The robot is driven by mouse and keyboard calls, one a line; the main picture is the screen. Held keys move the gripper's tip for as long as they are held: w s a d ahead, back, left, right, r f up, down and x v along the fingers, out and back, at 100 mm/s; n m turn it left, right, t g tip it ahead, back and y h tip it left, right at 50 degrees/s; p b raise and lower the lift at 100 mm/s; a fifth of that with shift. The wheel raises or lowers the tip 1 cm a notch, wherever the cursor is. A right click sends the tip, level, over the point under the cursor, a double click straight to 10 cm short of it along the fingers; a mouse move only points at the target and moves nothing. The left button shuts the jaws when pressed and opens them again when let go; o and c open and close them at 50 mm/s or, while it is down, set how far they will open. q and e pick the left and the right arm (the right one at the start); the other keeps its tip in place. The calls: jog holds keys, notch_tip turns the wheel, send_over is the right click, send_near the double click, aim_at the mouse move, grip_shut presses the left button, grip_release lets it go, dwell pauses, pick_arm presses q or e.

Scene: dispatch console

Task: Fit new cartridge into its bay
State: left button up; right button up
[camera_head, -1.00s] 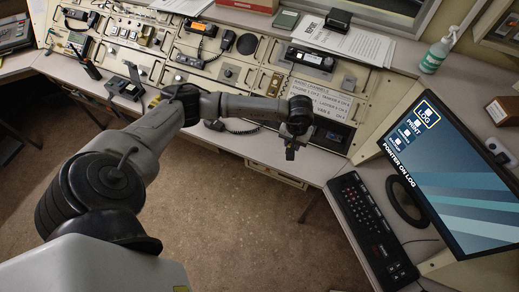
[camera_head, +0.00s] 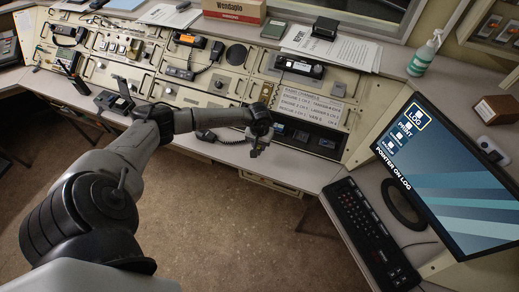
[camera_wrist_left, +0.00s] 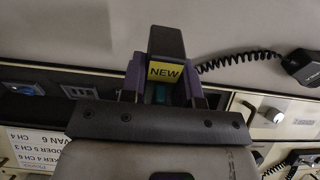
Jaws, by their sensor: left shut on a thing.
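My left gripper (camera_head: 254,151) is over the front edge of the console, left of the dark recess. In the left wrist view its fingers (camera_wrist_left: 164,92) are shut on the new cartridge (camera_wrist_left: 168,45), a dark block with a yellow "NEW" label. The cartridge is too small to make out clearly in the head view. A dark recessed strip (camera_head: 326,143) with bluish units lies below the radio channels card. It also shows in the left wrist view (camera_wrist_left: 45,107), left of the gripper. I cannot tell which opening is the cartridge's bay. My right gripper is not in view.
The radio channels card (camera_head: 312,100) stands above the recess. A handset with a coiled cord (camera_head: 217,50) sits on the panel; another cord (camera_head: 225,139) lies near the front edge. The keyboard (camera_head: 372,232) and monitor (camera_head: 450,180) are at the right. The floor in front is clear.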

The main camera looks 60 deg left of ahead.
aim_at(259, 150)
pick_arm(q)
jog(key=shift+f, duration=1.95)
jog(key=shift+f+b, duration=0.15)
jog(key=shift+b, duration=0.15)
jog(key=o, duration=0.9)
